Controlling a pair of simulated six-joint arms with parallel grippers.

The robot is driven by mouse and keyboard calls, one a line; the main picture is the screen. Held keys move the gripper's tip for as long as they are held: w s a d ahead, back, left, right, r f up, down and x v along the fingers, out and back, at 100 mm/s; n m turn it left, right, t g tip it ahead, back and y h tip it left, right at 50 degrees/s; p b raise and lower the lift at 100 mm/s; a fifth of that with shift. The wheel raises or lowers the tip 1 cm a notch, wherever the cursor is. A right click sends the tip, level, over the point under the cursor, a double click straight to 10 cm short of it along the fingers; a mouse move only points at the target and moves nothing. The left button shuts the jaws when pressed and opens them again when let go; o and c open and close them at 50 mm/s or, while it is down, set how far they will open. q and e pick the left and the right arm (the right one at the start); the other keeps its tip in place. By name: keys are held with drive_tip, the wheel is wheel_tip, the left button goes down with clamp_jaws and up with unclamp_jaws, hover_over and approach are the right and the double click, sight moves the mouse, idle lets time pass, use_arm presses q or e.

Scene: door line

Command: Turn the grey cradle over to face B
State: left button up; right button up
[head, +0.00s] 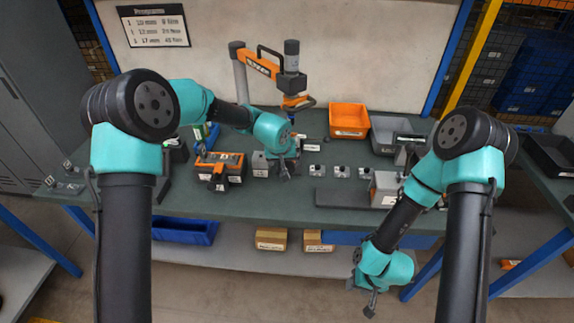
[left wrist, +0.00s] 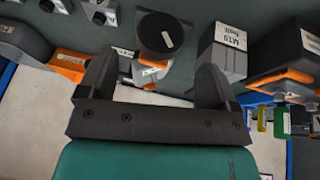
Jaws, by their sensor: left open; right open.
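A small light-grey block (head: 260,163) stands upright on the bench, left of my left gripper (head: 285,172). It also shows in the left wrist view (left wrist: 228,52), with a lettered label on one face. A larger grey block (head: 385,187) stands at the right, partly hidden by my right arm. I cannot tell which is the grey cradle, and I read no face B. My left gripper is open and empty above the bench; its spread fingers show in the left wrist view (left wrist: 155,85). My right gripper (head: 371,303) hangs low in front of the bench, open and empty.
An orange-and-black fixture (head: 219,168) stands at the left. An orange tool stand (head: 262,66) rises behind my left gripper. An orange bin (head: 348,120) and a grey bin (head: 390,132) are at the back. Small metal parts (head: 341,171) and a dark plate (head: 340,198) lie near the front.

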use_arm(q)
drive_tip(key=v, duration=1)
drive_tip(key=shift+r, duration=0.3)
drive_tip(key=shift+s, duration=0.1)
drive_tip(key=m+y, duration=0.1)
drive_tip(key=y, duration=0.6)
approach(290, 167)
drive_tip(key=s+v, duration=0.1)
drive_tip(key=v, duration=0.4)
drive_tip(key=shift+t, duration=0.4)
drive_tip(key=shift+a, duration=0.1)
drive_tip(key=x, duration=1.7)
drive_tip(key=shift+f, duration=0.3)
